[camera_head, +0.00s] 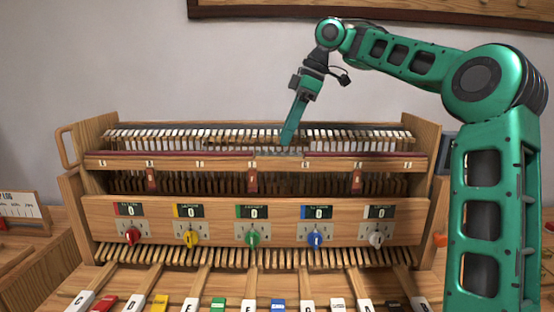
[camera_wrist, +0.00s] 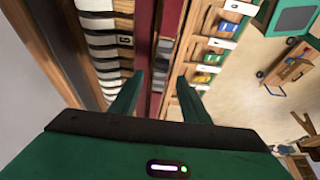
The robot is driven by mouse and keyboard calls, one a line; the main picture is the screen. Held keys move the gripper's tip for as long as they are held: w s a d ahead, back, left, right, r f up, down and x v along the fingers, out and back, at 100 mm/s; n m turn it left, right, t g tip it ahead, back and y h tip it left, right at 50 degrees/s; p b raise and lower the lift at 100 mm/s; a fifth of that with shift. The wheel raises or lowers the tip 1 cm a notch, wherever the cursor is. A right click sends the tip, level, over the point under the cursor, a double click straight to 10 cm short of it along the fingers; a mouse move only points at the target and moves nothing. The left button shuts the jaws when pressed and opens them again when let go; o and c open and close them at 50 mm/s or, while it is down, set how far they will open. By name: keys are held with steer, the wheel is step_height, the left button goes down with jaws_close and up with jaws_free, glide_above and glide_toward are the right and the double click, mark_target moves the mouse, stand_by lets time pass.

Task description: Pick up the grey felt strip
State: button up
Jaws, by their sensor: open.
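The grey felt strip (camera_head: 280,153) appears as a short grey band on the dark red rail, just below my gripper (camera_head: 288,141) in the head view. In the wrist view a grey strip (camera_wrist: 158,78) lies between the two green fingers of my gripper (camera_wrist: 160,80). The fingers are apart, one on each side of it. My gripper points down at the rail, and I cannot tell whether the fingertips touch the strip or rail. The fingers partly hide the strip in the head view.
White hammers (camera_head: 180,137) stand in a row behind the rail. A wooden front panel (camera_head: 285,240) carries several coloured knobs and displays. Coloured lettered keys (camera_head: 248,305) lie at the front. Wooden side walls (camera_head: 420,165) bound the case.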

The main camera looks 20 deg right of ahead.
mark_target(280, 153)
steer(key=shift+x, duration=2.25)
steer(key=shift+d, duration=0.15)
jaws_close()
